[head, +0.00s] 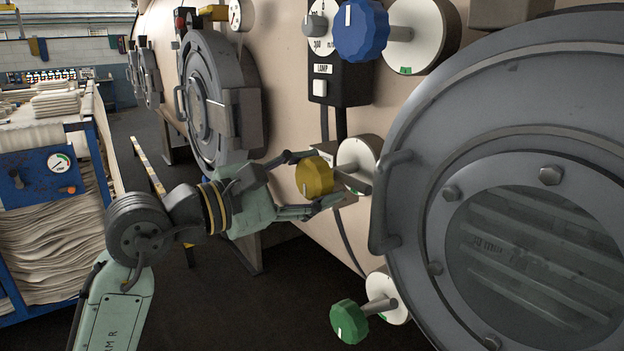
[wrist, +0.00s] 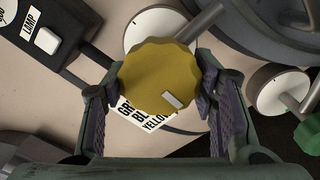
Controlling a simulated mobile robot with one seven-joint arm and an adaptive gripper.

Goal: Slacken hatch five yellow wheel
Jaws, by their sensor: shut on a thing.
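The yellow wheel (head: 315,176) sits on a short shaft in front of a white round dial plate (head: 357,160) on the machine wall. In the wrist view the yellow wheel (wrist: 159,77) fills the space between the two finger pads, with its white mark at the lower right. My gripper (head: 318,180) is shut on the wheel, one finger above it and one below in the head view. The hatch (head: 408,110), a large grey door with a bolted round window, stands right of the wheel. A label behind the wheel is partly hidden and shows the word yellow.
A blue wheel (head: 360,30) is above and a green wheel (head: 349,321) below right. A black lamp box (head: 341,82) hangs above the yellow wheel. The hatch handle (head: 384,205) sticks out close to the right. A cart of folded cloth (head: 45,190) stands left.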

